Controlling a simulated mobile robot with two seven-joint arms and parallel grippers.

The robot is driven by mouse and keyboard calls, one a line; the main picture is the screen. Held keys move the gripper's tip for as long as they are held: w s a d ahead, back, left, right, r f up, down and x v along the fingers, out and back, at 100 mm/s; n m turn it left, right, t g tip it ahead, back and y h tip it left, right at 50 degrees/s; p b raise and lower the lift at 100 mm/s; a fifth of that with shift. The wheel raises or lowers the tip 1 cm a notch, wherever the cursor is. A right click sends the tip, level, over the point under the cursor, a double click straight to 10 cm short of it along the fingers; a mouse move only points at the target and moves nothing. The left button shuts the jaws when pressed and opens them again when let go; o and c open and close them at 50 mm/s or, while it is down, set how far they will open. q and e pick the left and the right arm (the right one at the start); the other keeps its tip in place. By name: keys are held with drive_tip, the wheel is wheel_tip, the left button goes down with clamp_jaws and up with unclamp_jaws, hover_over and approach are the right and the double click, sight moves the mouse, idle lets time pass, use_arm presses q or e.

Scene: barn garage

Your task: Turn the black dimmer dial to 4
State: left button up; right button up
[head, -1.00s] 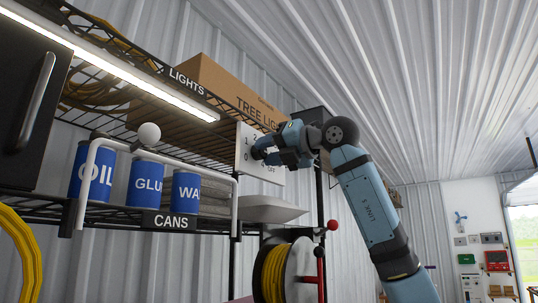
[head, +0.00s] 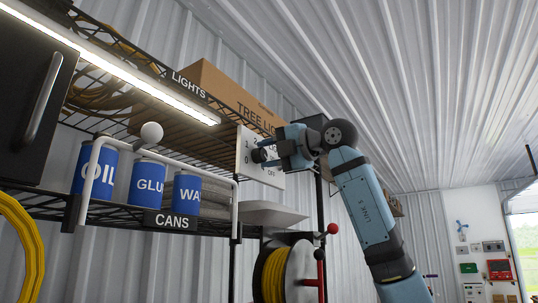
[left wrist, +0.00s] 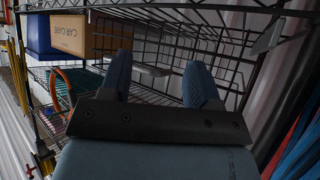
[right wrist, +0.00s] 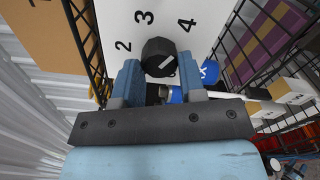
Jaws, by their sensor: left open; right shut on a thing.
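The black dimmer dial (head: 259,155) sits on a white numbered panel (head: 245,139) at the shelf end. In the right wrist view, the dial (right wrist: 158,52) lies between and slightly beyond the fingertips of my right gripper (right wrist: 161,73). The gripper is shut on it; exact finger contact is hard to see. The dial's white mark slants to the upper right, roughly toward the 4; 2 and 3 show to its left and above. In the head view my right gripper (head: 275,155) comes from the right. My left gripper (left wrist: 160,75) is open and empty.
A wire shelf holds a tree-lights box (head: 228,95), blue cans (head: 148,185) and a bright light strip (head: 125,70). A cable reel (head: 275,275) hangs below the panel. The left wrist view shows wire shelving with a car-care box (left wrist: 80,35).

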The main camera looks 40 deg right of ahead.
drive_tip(key=shift+a+f, duration=0.1)
drive_tip(key=o, duration=0.9)
drive_tip(key=b+v, duration=0.2)
drive_tip(key=v, duration=1.2)
drive_tip(key=shift+w+b, duration=0.1)
drive_tip(key=shift+b, duration=0.3)
